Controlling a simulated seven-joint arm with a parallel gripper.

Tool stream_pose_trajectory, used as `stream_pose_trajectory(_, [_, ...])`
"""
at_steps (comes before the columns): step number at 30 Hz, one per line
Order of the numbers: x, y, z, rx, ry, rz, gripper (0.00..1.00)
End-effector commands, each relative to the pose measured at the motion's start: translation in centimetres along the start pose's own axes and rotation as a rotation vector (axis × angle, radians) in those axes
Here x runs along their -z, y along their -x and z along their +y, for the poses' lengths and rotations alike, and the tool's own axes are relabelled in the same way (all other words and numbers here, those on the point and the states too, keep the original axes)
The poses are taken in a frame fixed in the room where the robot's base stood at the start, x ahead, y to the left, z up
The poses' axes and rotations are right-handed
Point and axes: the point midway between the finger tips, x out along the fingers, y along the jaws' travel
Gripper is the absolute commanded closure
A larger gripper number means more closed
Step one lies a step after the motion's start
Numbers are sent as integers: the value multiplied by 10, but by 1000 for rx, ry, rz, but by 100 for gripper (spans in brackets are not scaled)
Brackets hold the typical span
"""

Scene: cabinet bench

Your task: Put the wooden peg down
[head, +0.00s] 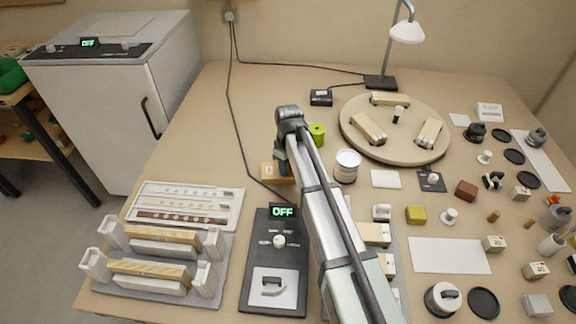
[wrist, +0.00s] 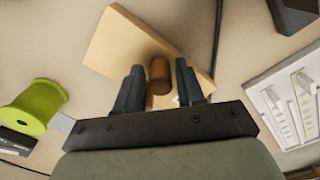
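The wooden peg (wrist: 159,76) is a short brown cylinder between the two dark fingers of my gripper (wrist: 159,84) in the wrist view. In the head view the block (head: 270,174) lies on the bench, under my gripper (head: 283,168). My arm hides the peg there.
A green spool (head: 318,132) and a white-lidded tin (head: 347,165) stand right of my gripper. A black cable (head: 238,130) runs past the block. A panel reading OFF (head: 272,270) and a tray of strips (head: 184,205) lie nearer.

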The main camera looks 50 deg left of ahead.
Motion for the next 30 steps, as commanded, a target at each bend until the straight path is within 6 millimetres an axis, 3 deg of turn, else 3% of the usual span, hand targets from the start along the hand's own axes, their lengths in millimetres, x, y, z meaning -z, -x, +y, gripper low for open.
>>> stream_pose_trajectory(3, [0, 0, 0, 0, 0, 0, 50])
stream_pose_trajectory(14, [0, 6, 0, -1, 0, 1, 50])
stream_pose_trajectory(30, [0, 93, 0, -1, 0, 1, 50])
